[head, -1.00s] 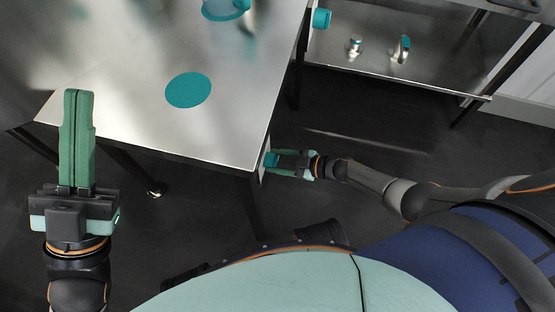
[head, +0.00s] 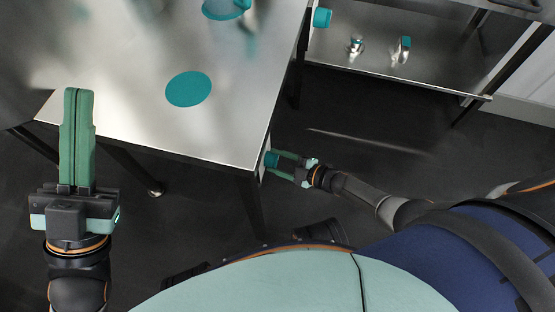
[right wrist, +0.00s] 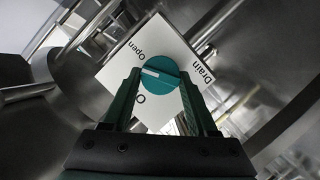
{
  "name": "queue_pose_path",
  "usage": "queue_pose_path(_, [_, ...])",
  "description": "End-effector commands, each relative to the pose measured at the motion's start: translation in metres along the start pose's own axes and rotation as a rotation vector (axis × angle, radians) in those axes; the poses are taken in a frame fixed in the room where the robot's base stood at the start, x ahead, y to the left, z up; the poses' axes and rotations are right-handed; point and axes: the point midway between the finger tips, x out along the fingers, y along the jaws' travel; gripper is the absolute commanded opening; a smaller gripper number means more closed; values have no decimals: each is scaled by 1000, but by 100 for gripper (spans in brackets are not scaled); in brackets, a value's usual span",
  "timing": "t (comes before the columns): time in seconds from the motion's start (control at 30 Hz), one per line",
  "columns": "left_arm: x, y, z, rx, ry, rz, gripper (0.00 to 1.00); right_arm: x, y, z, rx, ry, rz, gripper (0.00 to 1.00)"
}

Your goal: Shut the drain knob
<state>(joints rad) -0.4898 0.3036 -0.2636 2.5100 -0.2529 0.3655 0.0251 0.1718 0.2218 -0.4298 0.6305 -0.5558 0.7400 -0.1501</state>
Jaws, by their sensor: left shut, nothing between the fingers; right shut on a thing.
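The teal drain knob (right wrist: 158,92) sits on a white plate (right wrist: 187,55) marked "Drain" and "Open", with a partly hidden label starting with "O". The knob's white mark points left in the right wrist view, between the two labels. In the head view the knob (head: 271,159) is on the side of the metal table, near its front right corner. My right gripper (right wrist: 159,85) is shut on the knob, one finger on each side; it also shows in the head view (head: 279,163).
The metal table (head: 130,120) carries a flat teal disc (head: 188,89) and a teal object (head: 225,8) at the back. A second metal table (head: 440,82) at the right holds small metal and teal fittings (head: 400,50). Dark floor is open between them.

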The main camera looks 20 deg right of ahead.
Motion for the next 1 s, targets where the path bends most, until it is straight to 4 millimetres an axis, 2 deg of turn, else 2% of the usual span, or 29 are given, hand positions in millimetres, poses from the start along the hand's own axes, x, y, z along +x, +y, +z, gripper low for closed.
queue_pose_path(0.33, [0, 0, 0, 0, 0, 0, 0, -1, -2, 1, -125, -1, 51, 3])
queue_pose_path(0.83, [0, 0, 0, -1, 0, 0, 0, -1, -2, 1, -144, -1, 57, 3])
queue_pose_path(0.87, [0, 0, 0, -1, 0, 0, 0, -1, -2, 1, -144, -1, 57, 62])
queue_pose_path(1.0, [0, 0, 0, -1, 0, 0, 0, -1, -2, 1, -144, 0, 57, 78])
